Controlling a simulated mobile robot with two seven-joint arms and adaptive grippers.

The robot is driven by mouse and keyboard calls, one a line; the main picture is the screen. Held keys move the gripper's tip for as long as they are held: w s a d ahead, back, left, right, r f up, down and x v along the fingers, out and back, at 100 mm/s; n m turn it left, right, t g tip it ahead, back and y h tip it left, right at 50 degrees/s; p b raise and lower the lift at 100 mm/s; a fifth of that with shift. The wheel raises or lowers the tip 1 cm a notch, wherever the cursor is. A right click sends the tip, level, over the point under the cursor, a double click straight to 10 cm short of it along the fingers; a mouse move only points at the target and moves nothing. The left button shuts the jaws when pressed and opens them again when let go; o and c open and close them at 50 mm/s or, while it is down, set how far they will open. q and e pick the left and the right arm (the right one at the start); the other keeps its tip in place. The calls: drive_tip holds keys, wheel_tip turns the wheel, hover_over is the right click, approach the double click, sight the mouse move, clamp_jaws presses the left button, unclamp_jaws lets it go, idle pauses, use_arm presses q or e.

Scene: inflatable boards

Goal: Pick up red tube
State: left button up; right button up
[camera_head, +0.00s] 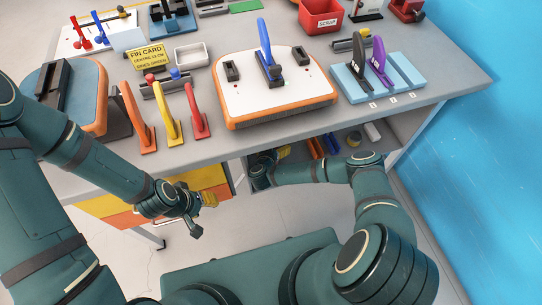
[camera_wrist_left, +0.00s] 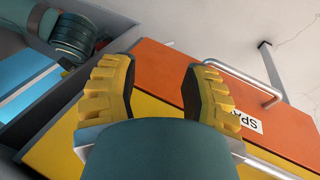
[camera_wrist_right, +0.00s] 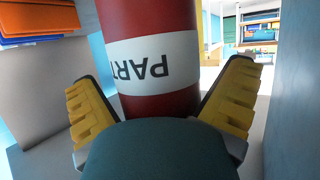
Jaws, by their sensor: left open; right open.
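The red tube (camera_wrist_right: 158,30), with a white band reading "PART", stands large in the right wrist view. It lies between the two yellow-padded fingers of my right gripper (camera_wrist_right: 160,85), which is open; I cannot tell whether either finger touches it. In the head view my right arm reaches under the table top into the shelf space, and I cannot make out the tube there. My left gripper (camera_wrist_left: 160,85) is open and empty in front of the drawers; it also shows in the head view (camera_head: 205,200).
Orange and yellow drawers (camera_wrist_left: 255,105) with a metal handle are close to my left gripper. Orange and blue items (camera_wrist_right: 40,20) lie near the tube. The table (camera_head: 440,110) above holds a white-topped board (camera_head: 300,90) and coloured levers.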

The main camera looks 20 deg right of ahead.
drive_tip(key=shift+c, duration=0.3)
drive_tip(key=c, duration=1.2)
